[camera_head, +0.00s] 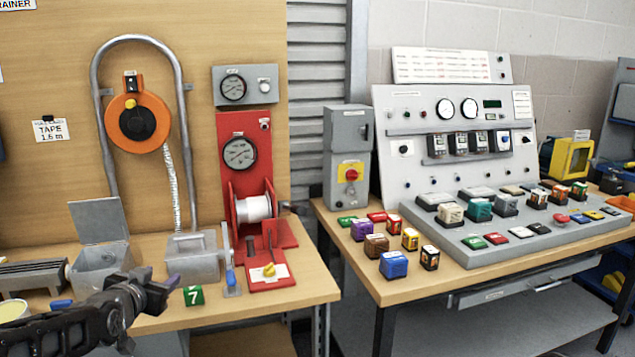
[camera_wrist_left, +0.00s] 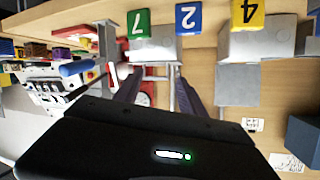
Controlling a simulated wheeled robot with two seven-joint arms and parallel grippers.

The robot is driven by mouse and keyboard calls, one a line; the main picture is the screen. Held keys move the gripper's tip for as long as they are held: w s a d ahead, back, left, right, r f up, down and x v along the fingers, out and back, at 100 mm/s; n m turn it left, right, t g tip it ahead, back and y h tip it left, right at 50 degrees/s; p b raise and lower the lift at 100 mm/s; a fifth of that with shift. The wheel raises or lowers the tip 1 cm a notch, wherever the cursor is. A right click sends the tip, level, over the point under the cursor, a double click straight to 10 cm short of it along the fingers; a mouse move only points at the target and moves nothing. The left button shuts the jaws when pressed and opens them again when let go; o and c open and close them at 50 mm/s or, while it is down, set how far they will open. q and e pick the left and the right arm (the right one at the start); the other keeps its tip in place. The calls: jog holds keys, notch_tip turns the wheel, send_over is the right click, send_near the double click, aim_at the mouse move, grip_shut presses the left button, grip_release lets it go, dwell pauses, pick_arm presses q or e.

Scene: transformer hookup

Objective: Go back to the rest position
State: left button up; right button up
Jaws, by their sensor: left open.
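My left gripper (camera_head: 168,288) is at the lower left of the head view, over the front of the wooden bench (camera_head: 315,285). Its two fingers also show in the left wrist view (camera_wrist_left: 158,88), spread apart with nothing held between them. A green block marked 7 (camera_head: 193,295) stands on the bench just right of the gripper in the head view. The same green block (camera_wrist_left: 138,23) shows in the wrist view beyond the fingertips, upside down. The gripper appears apart from it. My right gripper is in neither view.
A blue block marked 2 (camera_wrist_left: 188,17) and a yellow block marked 4 (camera_wrist_left: 247,13) stand near the green one. Grey boxes (camera_head: 98,262) and a red winding stand (camera_head: 240,165) are behind. A second table (camera_head: 465,278) holds a sloped control panel (camera_head: 380,120) and several coloured blocks.

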pick_arm(q)
jog(key=s+d+f+n+g+h+p, duration=0.1)
jog(key=s+d+f+g, duration=0.1)
jog(key=s+d+f, duration=0.5)
jog(key=s+d+f+n+g+h+p, duration=0.15)
jog(key=d+f, duration=0.35)
jog(key=f, duration=0.7)
jog(key=s+d+f+n+g+h+p, duration=0.1)
jog(key=s+d+f+g, duration=0.3)
jog(key=f, duration=0.5)
jog(key=s+d+f+g+p, duration=0.1)
jog(key=s+d+f+g, duration=0.1)
jog(key=s, duration=0.6)
jog(key=s+d+f+g+h+p, duration=0.1)
jog(key=s+d+f+g+p, duration=0.1)
jog(key=s+d+f, duration=0.2)
jog(key=s+d+f+g+p, duration=0.1)
jog(key=s+d+f, duration=0.3)
jog(key=s, duration=0.8)
jog(key=d+g, duration=0.1)
jog(key=d, duration=0.1)
jog(key=shift+d+h, duration=0.35)
jog(key=shift+d, duration=0.05)
jog(key=shift+o, duration=0.4)
